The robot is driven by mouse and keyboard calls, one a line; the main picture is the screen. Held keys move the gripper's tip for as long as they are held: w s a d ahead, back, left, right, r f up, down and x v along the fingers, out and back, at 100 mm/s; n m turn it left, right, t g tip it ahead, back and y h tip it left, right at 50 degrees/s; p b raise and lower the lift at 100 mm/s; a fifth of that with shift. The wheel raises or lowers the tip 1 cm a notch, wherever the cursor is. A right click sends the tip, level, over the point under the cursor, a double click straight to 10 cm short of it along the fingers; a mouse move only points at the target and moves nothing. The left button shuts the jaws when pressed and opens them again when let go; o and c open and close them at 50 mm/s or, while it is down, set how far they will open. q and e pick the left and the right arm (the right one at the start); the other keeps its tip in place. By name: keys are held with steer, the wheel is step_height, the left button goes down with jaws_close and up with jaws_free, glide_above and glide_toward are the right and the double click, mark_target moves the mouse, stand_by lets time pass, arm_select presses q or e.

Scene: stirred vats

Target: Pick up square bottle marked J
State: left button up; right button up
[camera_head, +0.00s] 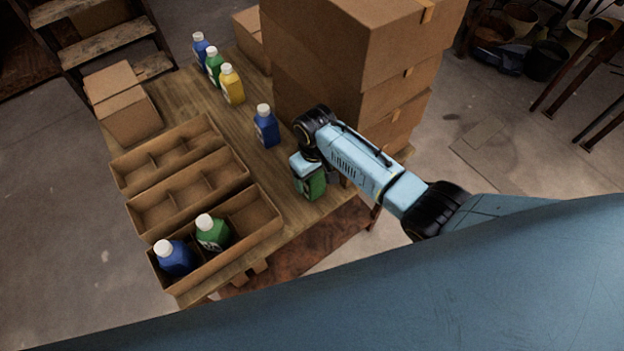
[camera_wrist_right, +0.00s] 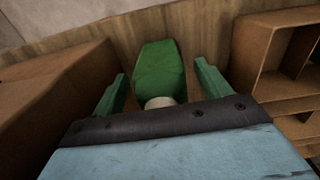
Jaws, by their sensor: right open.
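A green square bottle (camera_wrist_right: 160,68) with a pale cap stands between the two fingers of my right gripper (camera_wrist_right: 160,88) in the right wrist view. The fingers are apart, with a gap on each side of the bottle. In the head view the same green bottle (camera_head: 316,186) is at the table's near right edge, partly hidden under my right gripper (camera_head: 309,180). No letter J is readable on it; its label is mostly hidden. My left gripper is not in view.
Stacked cartons (camera_head: 330,95) stand close beside my right arm. A blue bottle (camera_head: 266,127) stands nearby. Blue, green and yellow bottles (camera_head: 231,84) stand farther back. Divided cardboard trays (camera_head: 190,190) lie at left; the nearest holds a blue and a green bottle.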

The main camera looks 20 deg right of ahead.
steer(key=c, duration=1.1)
steer(key=shift+r, duration=0.2)
